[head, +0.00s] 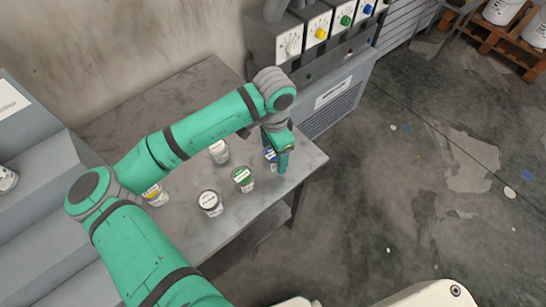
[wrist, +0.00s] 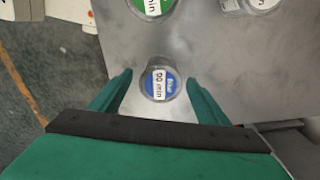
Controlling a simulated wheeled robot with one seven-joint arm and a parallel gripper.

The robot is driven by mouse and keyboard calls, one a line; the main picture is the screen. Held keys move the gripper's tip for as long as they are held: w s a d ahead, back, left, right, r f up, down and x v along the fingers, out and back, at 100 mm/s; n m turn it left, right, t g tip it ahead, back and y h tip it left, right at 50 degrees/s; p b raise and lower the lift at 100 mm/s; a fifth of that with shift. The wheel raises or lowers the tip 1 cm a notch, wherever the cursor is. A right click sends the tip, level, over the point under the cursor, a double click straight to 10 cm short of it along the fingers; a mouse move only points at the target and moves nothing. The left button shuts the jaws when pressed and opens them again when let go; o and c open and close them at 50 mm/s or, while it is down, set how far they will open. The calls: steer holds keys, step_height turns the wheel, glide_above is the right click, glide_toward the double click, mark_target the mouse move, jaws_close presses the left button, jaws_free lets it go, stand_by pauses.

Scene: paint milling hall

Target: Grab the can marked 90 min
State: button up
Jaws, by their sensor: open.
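The can marked 90 min (wrist: 160,84) has a blue lid with a white label reading "Blue 90 min". In the wrist view it stands on the grey table, between the two green fingers of my gripper (wrist: 158,78), with a gap on each side. In the head view the blue can (head: 270,154) is near the table's right end, partly hidden behind my gripper (head: 282,163). My gripper points down at it, open and holding nothing.
A green-lidded can (head: 243,179) stands just left of the blue one. Two white-lidded cans (head: 210,202) (head: 219,151) and a yellow-marked can (head: 153,195) stand further left on the table (head: 190,95). A machine with coloured knobs (head: 320,33) stands behind the table.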

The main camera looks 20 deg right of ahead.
steer(key=shift+f, duration=1)
steer(key=c, duration=1.2)
steer(key=shift+c, duration=0.2)
steer(key=shift+r, duration=0.2)
